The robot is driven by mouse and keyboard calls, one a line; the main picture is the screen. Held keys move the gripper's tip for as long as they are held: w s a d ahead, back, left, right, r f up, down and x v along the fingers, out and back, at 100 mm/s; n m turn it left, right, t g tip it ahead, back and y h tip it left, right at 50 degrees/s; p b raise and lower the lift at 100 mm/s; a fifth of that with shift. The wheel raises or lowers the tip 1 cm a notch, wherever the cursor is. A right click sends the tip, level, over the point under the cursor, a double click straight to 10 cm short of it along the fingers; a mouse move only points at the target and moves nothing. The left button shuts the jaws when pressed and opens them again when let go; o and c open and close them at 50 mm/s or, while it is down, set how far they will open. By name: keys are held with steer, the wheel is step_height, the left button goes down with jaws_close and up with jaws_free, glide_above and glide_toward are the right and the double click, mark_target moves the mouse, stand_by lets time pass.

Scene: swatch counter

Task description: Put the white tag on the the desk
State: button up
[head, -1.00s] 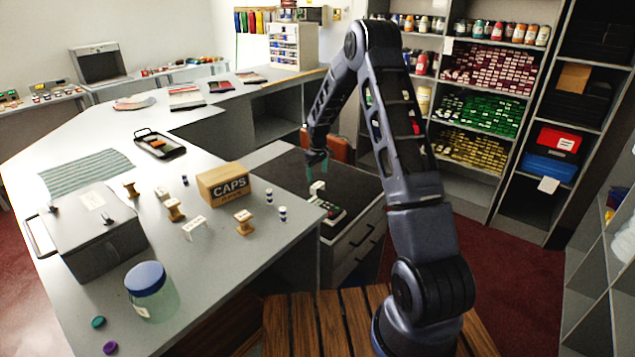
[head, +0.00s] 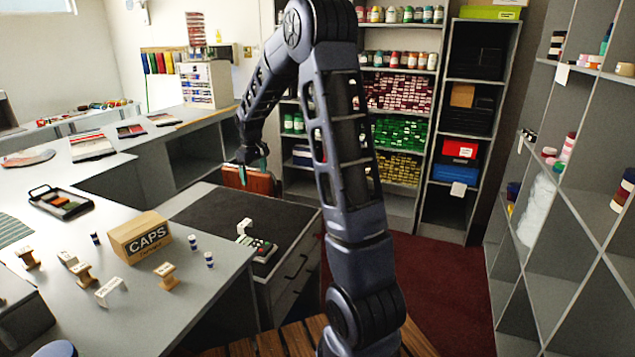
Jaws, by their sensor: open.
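A small white angular piece (head: 244,227), which may be the white tag, stands on the black-topped drawer cabinet beside a dark block with coloured pads. Another white folded piece (head: 110,291) stands on the grey desk (head: 190,300) near its front edge; I cannot tell for sure which is the tag. My gripper (head: 255,170) is open, with teal fingertips pointing down. It appears above the far part of the cabinet top, in front of the brown case, apart from both white pieces. I see nothing between its fingers.
The CAPS box (head: 140,237), wooden stamps (head: 166,276) and small bottles (head: 209,259) occupy the desk. The black cabinet top (head: 205,208) is mostly bare. A brown case (head: 248,181) is behind it. Shelves (head: 455,225) stand behind and to the right, with red floor between.

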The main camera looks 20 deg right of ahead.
steer(key=s+d+r+m+t, duration=0.1)
steer(key=s+d+r+m, duration=0.15)
steer(key=s+r, duration=0.6)
steer(key=s+d+r+m+t, duration=0.1)
steer(key=s+d+r, duration=0.35)
steer(key=s, duration=0.75)
steer(key=s+d+m+t, duration=0.1)
steer(key=s+d+m, duration=0.1)
steer(key=s, duration=1.7)
steer(key=shift+s+d+m, duration=0.15)
steer(key=shift+d+m, duration=0.05)
steer(key=shift+m, duration=0.45)
